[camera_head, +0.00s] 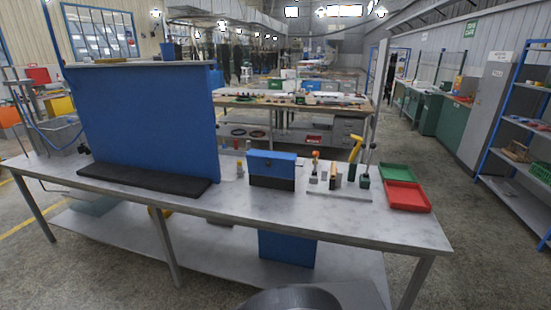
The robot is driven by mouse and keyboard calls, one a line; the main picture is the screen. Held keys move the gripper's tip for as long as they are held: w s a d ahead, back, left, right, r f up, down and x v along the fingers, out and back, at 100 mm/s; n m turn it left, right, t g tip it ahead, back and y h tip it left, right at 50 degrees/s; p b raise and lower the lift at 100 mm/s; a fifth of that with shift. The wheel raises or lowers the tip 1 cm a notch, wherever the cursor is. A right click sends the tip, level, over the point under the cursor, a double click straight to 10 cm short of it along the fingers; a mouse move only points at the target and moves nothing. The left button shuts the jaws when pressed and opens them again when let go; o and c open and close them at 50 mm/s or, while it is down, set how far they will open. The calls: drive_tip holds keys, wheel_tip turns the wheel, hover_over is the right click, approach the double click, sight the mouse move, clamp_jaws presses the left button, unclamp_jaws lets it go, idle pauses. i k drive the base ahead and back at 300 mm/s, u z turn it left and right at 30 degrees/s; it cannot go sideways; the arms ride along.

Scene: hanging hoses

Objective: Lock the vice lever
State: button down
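On the right half of the grey metal workbench (290,212) a small fixture plate (345,195) carries several upright parts. One has a yellow handle (356,143) that leans up to the right. My gripper is not in view.
A tall blue panel (150,125) on a black base covers the bench's left. A blue-and-black box (272,168) stands left of the fixture. A green tray (398,173) and a red tray (408,196) lie at the right. The bench's front strip is clear.

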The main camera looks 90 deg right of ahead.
sight(315, 153)
drive_tip(key=i, duration=0.7)
drive_tip(key=z, duration=3.55)
drive_tip(key=i, duration=1.65)
drive_tip(key=u, duration=0.05)
